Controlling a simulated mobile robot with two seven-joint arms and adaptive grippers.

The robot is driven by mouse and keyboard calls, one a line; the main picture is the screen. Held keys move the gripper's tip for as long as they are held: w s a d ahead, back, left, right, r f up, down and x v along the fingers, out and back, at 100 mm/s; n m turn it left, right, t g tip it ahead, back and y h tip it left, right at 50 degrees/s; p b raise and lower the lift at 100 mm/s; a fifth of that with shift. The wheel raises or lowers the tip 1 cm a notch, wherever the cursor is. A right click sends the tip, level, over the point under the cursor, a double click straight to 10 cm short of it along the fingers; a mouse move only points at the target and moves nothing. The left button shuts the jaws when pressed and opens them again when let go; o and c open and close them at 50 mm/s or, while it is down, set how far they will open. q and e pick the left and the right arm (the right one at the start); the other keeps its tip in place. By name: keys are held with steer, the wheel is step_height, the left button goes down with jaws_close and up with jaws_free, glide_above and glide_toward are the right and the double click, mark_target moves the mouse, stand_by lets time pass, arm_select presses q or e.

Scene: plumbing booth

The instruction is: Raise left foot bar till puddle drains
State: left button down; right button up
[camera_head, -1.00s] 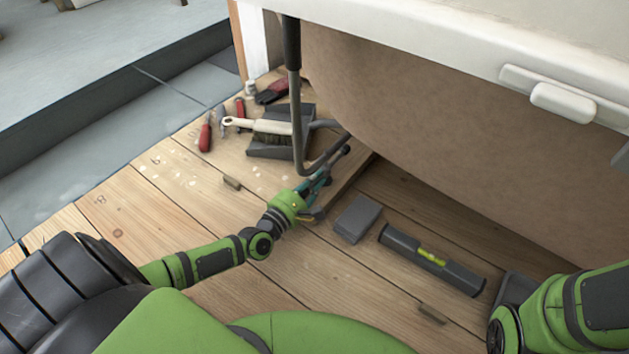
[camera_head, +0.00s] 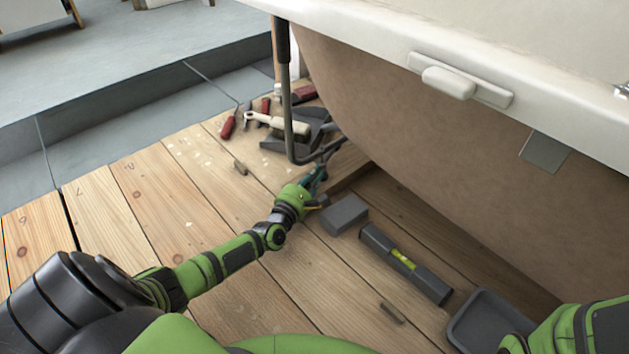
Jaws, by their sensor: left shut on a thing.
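The left foot bar (camera_head: 287,105) is a bent grey tube with a black upper sleeve, hanging beside the left end of a tub-like body (camera_head: 400,110). Its lower end bends right, low over the planks. My left gripper (camera_head: 318,173) reaches in from lower left and is shut at the bar's lower bend; its fingers are small and partly hidden there. Only my right forearm and wrist show at the lower right; the right gripper is out of view. I see no clear puddle, only pale spots on the planks.
A grey block (camera_head: 345,214), a spirit level (camera_head: 405,262), a dark tray (camera_head: 488,318) and a small wooden piece (camera_head: 392,312) lie right of my left arm. A brush (camera_head: 275,123), a dustpan (camera_head: 318,118) and red-handled tools (camera_head: 229,126) lie behind the bar. Planks at left are clear.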

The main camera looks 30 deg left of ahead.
arm_select(q)
steer(key=shift+w, duration=0.1)
steer(key=c, duration=1.3)
jaws_free()
steer(key=shift+f, duration=0.1)
steer(key=shift+o, duration=0.2)
steer(key=s, duration=0.8)
steer(key=s+d, duration=0.1)
steer(key=s, duration=0.3)
